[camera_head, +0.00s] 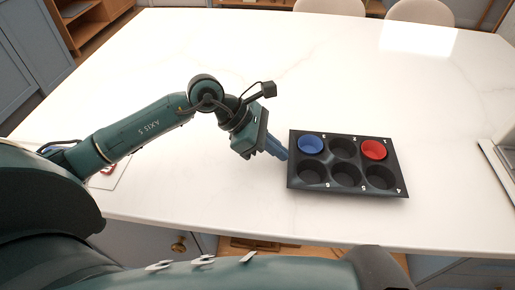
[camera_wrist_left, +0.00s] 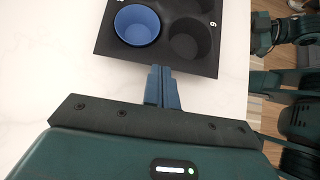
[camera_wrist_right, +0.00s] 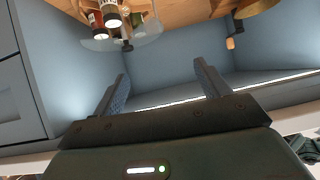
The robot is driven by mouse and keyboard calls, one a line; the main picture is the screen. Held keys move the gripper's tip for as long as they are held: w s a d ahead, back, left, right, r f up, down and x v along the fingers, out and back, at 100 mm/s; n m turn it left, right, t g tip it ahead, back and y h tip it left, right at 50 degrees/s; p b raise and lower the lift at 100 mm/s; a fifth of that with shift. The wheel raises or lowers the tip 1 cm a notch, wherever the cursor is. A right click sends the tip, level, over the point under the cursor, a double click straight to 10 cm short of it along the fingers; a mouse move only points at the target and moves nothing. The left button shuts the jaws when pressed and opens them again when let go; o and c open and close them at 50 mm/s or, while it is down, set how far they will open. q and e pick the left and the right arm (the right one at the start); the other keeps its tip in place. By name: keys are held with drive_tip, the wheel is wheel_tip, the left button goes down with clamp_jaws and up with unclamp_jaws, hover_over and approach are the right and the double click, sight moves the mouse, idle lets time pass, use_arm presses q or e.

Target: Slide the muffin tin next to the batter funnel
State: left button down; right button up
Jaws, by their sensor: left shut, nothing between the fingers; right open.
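The black muffin tin (camera_head: 325,161) lies flat on the white counter, right of centre in the head view. Its cups carry white numbers. A blue liner cup (camera_head: 311,144) sits in its back left hollow and a red one (camera_head: 374,149) in its back right hollow. My left gripper (camera_head: 284,153) is shut and empty, with its fingertips at the tin's left edge. In the left wrist view the fingertips (camera_wrist_left: 161,72) meet or nearly meet the tin's edge (camera_wrist_left: 140,58); contact is unclear. My right gripper (camera_wrist_right: 159,70) is open and empty. I cannot make out a batter funnel.
A pale, flat-edged object (camera_head: 497,165) is cut off at the head view's right edge. The counter (camera_head: 230,60) is clear behind the tin and between it and that object. The right wrist view shows blue cabinet panels and bottles (camera_wrist_right: 109,14) on a rack.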

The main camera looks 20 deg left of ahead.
sight(387, 165)
use_arm(q)
drive_tip(key=w+d+b, duration=0.2)
drive_tip(key=d, duration=0.5)
drive_tip(key=w+d+b, duration=0.2)
drive_tip(key=d, duration=0.5)
drive_tip(key=w+d+b, duration=0.2)
drive_tip(key=d, duration=0.4)
drive_tip(key=shift+d+f+b, duration=0.2)
drive_tip(key=shift+d+b, duration=0.1)
drive_tip(key=shift+d, duration=0.4)
drive_tip(key=shift+w+d+r, duration=0.1)
use_arm(e)
drive_tip(key=f, duration=0.2)
drive_tip(key=a+f+m+y, duration=0.1)
drive_tip(key=shift+w+f, duration=0.15)
drive_tip(key=shift+w, duration=0.1)
